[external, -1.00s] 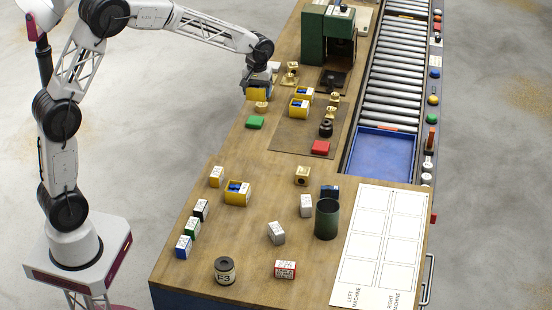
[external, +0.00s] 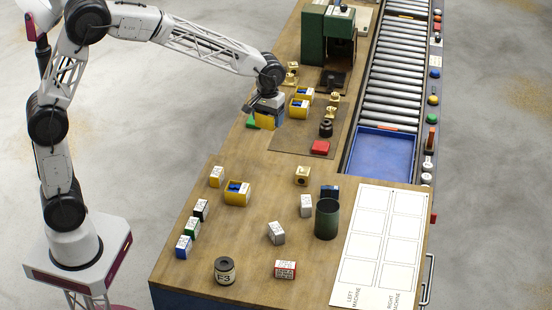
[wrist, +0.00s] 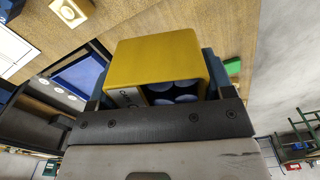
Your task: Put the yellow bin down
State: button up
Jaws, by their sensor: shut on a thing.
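My gripper (external: 268,108) is shut on a yellow bin (external: 267,121) near the left edge of the wooden table, beside a green block (external: 251,122) that it partly hides. In the wrist view the yellow bin (wrist: 155,62) sits between the fingers, with dark blue round pieces and a white label visible at its opening. The gap between the bin and the table is hard to judge.
Other yellow bins with blue contents stand on and near the brown mat (external: 285,138) to the right and on the front table (external: 237,194). A red block (external: 320,147) and a black round part (external: 326,128) lie on the mat. Bare wood (external: 245,155) lies in front.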

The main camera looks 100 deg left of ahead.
jog(key=w+d+m, duration=0.3)
jog(key=d, duration=1.6)
jog(key=m, duration=0.3)
send_over(236, 237)
notch_tip(236, 237, down, 5)
jog(key=shift+a+f, duration=0.1)
jog(key=shift+f, duration=0.15)
jog(key=shift+f, duration=3.1)
jog(key=shift+f, duration=0.15)
jog(key=shift+f, duration=1.75)
jog(key=shift+f, duration=0.1)
